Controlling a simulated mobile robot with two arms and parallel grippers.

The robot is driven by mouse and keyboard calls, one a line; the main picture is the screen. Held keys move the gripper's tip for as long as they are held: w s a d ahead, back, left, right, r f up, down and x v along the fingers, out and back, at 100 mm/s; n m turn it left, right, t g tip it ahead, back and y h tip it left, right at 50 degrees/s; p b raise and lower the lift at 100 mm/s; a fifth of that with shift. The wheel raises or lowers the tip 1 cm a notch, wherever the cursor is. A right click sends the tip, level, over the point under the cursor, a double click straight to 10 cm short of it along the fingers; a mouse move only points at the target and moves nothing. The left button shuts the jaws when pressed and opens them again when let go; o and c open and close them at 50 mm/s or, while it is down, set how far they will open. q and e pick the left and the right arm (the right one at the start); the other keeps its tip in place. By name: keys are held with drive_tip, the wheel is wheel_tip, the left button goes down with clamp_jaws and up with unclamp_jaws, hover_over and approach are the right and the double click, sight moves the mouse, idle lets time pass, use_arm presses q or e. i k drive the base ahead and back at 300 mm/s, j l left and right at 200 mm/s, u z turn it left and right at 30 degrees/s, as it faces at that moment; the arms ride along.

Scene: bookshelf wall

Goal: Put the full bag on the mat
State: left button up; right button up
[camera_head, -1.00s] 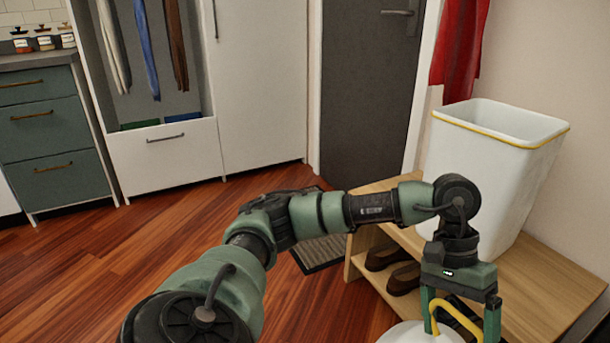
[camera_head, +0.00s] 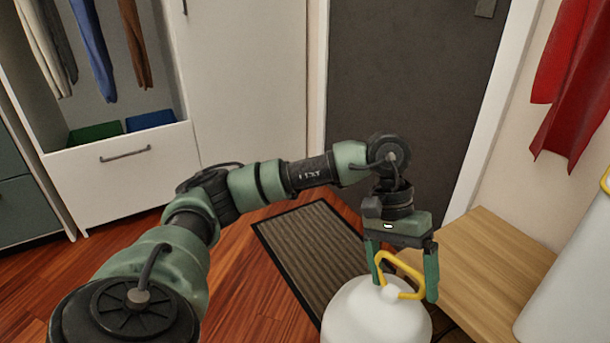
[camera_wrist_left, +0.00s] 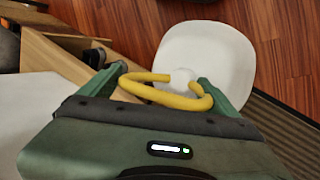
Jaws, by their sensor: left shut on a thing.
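The full bag (camera_head: 375,315) is white and rounded, with a yellow loop handle (camera_head: 402,280) on top. My left gripper (camera_head: 404,284) is shut on the handle, and the bag hangs below it. In the left wrist view the white bag (camera_wrist_left: 207,55) and the yellow handle (camera_wrist_left: 165,92) show between the green fingers. The mat (camera_head: 312,250) is grey-brown, ribbed and dark-edged, on the floor before the dark door. The bag is at the mat's right front in the head view. The mat also shows at the right of the left wrist view (camera_wrist_left: 285,130). My right gripper is not in view.
A wooden bench (camera_head: 495,265) stands right of the bag. A white bin (camera_head: 575,290) is at the right edge. A white cabinet with a drawer (camera_head: 125,170) stands at the left. Wood floor (camera_head: 250,300) is clear left of the mat.

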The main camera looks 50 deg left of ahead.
sight(327, 257)
drive_tip(key=i+j, duration=0.15)
drive_tip(key=j, duration=0.25)
drive_tip(key=i+j+u, duration=0.1)
drive_tip(key=j, duration=0.3)
drive_tip(key=i+j, duration=0.2)
drive_tip(key=j, duration=0.25)
drive_tip(key=i+j+u, duration=0.1)
drive_tip(key=j, duration=0.3)
drive_tip(key=i+j, duration=0.2)
drive_tip(key=j, duration=0.15)
drive_tip(key=j+u, duration=0.05)
